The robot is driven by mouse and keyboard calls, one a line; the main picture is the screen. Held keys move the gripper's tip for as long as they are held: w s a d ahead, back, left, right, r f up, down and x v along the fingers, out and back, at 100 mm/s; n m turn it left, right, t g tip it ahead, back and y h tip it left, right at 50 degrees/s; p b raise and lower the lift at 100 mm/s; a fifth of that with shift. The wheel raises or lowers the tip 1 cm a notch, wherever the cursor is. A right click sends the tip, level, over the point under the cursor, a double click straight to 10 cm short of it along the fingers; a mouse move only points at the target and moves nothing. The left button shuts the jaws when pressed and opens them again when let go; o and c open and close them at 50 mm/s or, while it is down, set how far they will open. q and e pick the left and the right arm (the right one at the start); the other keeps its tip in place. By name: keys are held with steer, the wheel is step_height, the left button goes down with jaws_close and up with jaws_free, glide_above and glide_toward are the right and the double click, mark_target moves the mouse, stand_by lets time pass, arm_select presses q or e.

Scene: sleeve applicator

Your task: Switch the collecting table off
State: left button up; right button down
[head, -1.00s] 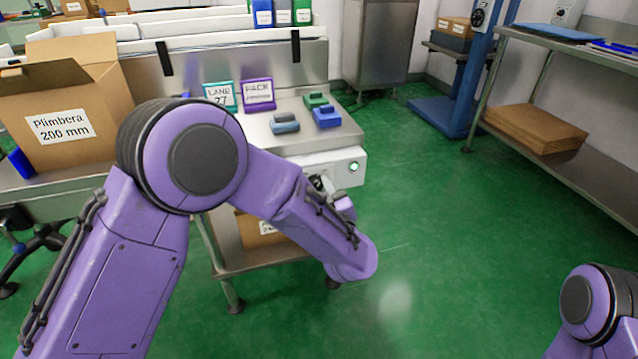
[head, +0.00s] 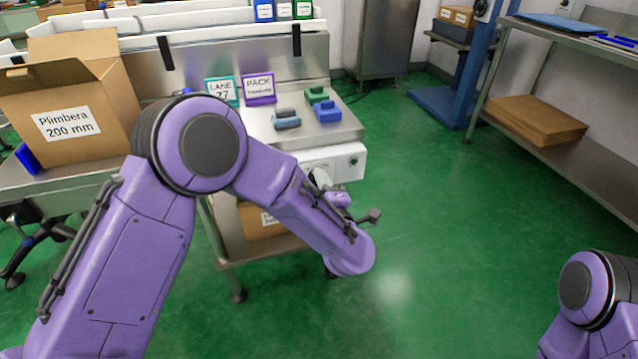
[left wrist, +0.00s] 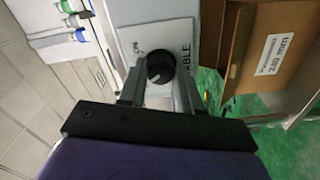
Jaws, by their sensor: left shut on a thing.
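The collecting table (head: 338,131) has a white control box (head: 335,165) under its top at the right end. My right gripper is out of view.
A cardboard box (head: 66,125) stands at left. Metal shelving (head: 590,155) is at right. Green floor (head: 440,220) between is clear.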

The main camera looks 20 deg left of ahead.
arm_select(q)
steer(key=shift+f+n, duration=0.1)
steer(key=shift+n, duration=1)
steer(key=o, duration=1)
steer(key=shift+o, duration=0.2)
steer(key=p+v, duration=0.1)
steer(key=v, duration=0.9)
steer(key=shift+s+d+p, duration=0.25)
steer(key=shift+p, duration=0.15)
